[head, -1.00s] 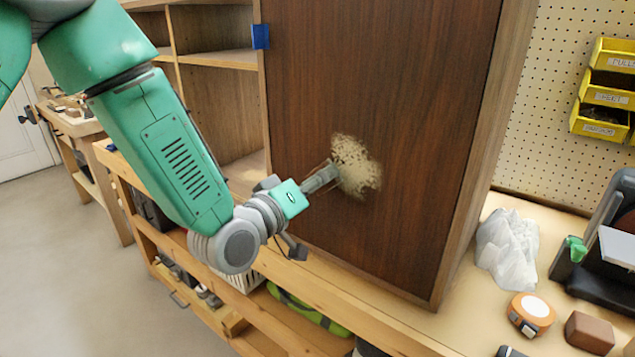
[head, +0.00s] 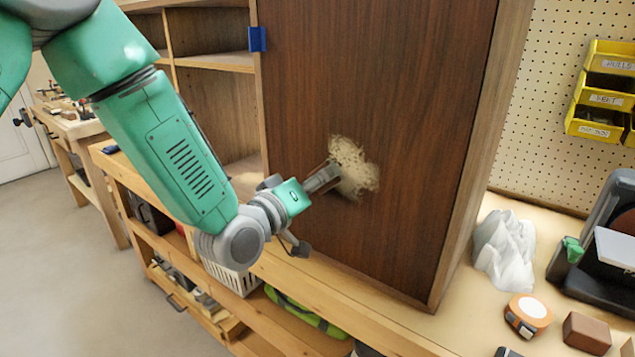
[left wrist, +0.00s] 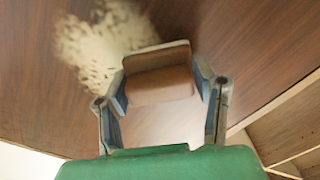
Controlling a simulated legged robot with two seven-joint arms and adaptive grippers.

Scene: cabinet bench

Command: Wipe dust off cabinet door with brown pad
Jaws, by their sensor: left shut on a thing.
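The dark wood cabinet door (head: 400,80) stands upright, with a pale beige dust patch (head: 356,165) on its middle. My left gripper (head: 325,178) is at the patch's left edge. In the left wrist view my left gripper (left wrist: 162,92) is shut on the brown pad (left wrist: 160,88), which lies between its fingers close to the door. Dust (left wrist: 95,45) shows above and left of the pad there. Whether the pad touches the door is hard to tell. My right gripper is not in view.
A blue tab (head: 257,39) sits on the door's left edge, beside open shelves (head: 210,62). Right of the cabinet the bench holds a crumpled white thing (head: 503,248), an orange tape measure (head: 528,315) and a brown block (head: 587,333). Yellow bins (head: 597,98) hang on the pegboard.

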